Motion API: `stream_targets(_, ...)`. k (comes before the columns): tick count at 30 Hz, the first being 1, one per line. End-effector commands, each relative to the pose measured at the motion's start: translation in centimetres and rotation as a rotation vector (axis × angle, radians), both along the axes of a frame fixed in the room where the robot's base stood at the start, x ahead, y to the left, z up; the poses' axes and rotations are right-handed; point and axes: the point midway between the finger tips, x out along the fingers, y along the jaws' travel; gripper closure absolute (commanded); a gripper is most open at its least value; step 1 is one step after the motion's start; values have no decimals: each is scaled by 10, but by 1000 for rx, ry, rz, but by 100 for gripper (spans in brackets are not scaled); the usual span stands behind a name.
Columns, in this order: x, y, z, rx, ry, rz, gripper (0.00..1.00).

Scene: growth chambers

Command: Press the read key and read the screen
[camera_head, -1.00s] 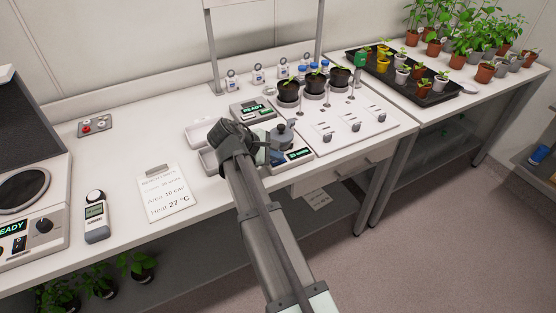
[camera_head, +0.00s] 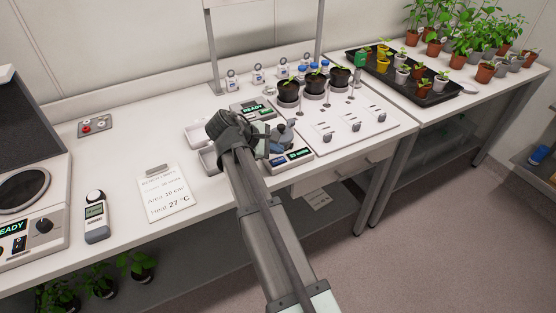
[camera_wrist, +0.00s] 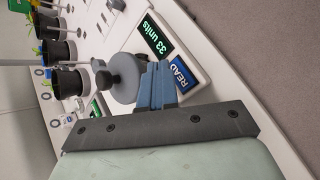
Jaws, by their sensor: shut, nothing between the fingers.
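The reader (camera_head: 290,160) is a pale box at the front of the bench. In the wrist view its lit screen (camera_wrist: 156,37) shows "33 units" in green. Beside the screen is the blue key (camera_wrist: 183,75) marked "READ"; it also shows in the head view (camera_head: 278,161). A round grey part with a dark knob (camera_wrist: 104,80) sits on the reader's other side. My gripper (camera_wrist: 158,70) is shut and empty, its blue-grey fingertips close beside the key. The key's face is uncovered; I cannot tell whether the fingers touch its edge.
A second unit (camera_head: 251,109) reading "READY" stands behind. Black pots (camera_head: 288,91) stand on a white panel (camera_head: 345,128) with knobs to the right. A note card (camera_head: 167,194), a handheld meter (camera_head: 96,217) and another device (camera_head: 22,225) are on the left.

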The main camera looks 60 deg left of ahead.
Motion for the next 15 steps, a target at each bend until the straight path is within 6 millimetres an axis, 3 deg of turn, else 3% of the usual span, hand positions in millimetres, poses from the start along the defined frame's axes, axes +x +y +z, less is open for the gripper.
stream_targets(15, 0, 0, 39, 0, 0, 0, 100)
